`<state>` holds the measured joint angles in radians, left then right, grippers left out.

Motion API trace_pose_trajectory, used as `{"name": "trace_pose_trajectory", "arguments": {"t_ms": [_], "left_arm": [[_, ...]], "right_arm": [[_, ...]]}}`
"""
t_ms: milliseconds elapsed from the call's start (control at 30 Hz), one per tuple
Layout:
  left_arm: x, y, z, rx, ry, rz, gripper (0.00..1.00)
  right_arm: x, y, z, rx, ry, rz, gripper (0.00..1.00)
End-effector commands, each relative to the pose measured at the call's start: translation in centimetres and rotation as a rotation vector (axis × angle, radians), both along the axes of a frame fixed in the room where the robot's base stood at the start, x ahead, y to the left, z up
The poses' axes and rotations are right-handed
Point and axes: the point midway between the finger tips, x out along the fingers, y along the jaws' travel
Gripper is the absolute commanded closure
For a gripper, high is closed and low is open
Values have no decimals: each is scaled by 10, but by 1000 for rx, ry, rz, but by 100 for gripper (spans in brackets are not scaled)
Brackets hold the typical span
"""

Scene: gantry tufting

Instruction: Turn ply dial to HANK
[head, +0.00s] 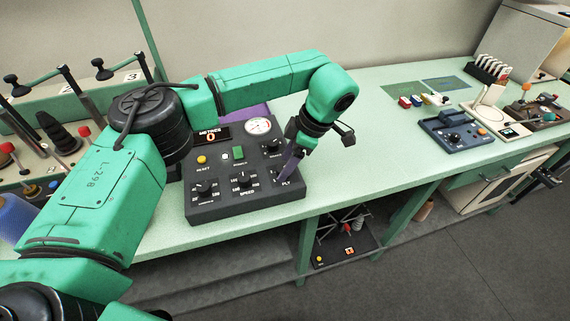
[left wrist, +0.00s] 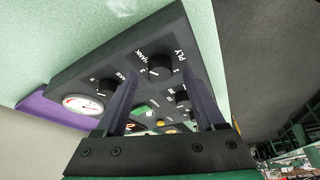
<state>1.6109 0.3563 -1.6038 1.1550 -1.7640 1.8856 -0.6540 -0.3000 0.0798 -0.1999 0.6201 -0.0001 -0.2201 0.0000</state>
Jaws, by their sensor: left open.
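The ply dial (left wrist: 160,67) is a black knob with a pale mark, at the corner of the dark control box (head: 240,205). In the left wrist view, white lettering around it includes PLY and HANK. I cannot tell for sure which label its pointer faces. My left gripper (head: 291,166) is over the box's right side, with its purple fingers pointing down at the PLY corner and hiding most of the dial in the head view. In the left wrist view the open fingers (left wrist: 165,88) stand apart with the dial between and beyond their tips. Contact is not clear. My right gripper is not in view.
A blue device (head: 453,132) stands further right. The pale green bench (head: 375,140) between is clear.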

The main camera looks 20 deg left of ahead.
Motion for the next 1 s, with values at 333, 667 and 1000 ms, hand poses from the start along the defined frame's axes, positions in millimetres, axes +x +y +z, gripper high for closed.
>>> {"name": "trace_pose_trajectory", "arguments": {"t_ms": [333, 667, 1000], "left_arm": [[6, -34, 86, 3, -5, 0, 29], [8, -51, 124, 0, 2, 1, 29], [8, -50, 124, 0, 2, 1, 29]], "right_arm": [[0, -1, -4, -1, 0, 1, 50], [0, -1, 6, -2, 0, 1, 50], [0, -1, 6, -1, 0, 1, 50]]}}
